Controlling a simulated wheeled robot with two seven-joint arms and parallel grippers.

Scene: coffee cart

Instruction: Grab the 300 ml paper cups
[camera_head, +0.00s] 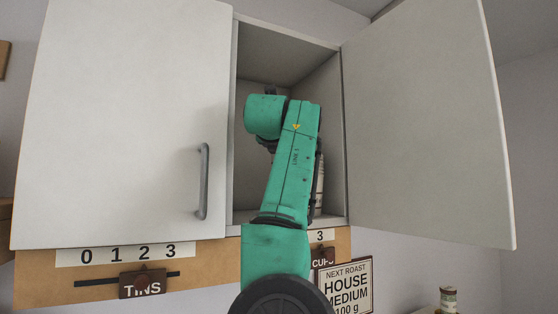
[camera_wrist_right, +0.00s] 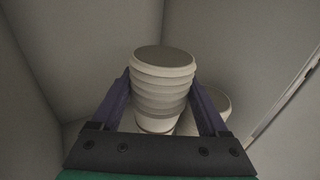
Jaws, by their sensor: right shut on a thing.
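A stack of white paper cups (camera_wrist_right: 161,90) stands between the fingers of my right gripper (camera_wrist_right: 162,95) in the right wrist view. The gripper is shut on the stack, with a finger on each side. A second pale cup or stack (camera_wrist_right: 217,103) is partly hidden behind the right finger. In the head view my green right arm reaches into the open cupboard (camera_head: 333,90) and hides its own gripper. A pale cup stack (camera_head: 319,187) shows in part right of the arm, inside the cupboard. Cup sizes cannot be read. My left gripper is not in view.
The right cupboard door (camera_head: 425,125) stands open, and the left door (camera_head: 125,125) is shut. The cupboard's walls lie close around the arm. Below are a TINS slider (camera_head: 143,284), a CUPS sign (camera_head: 322,258) and a HOUSE MEDIUM sign (camera_head: 345,287). A small jar (camera_head: 448,300) stands lower right.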

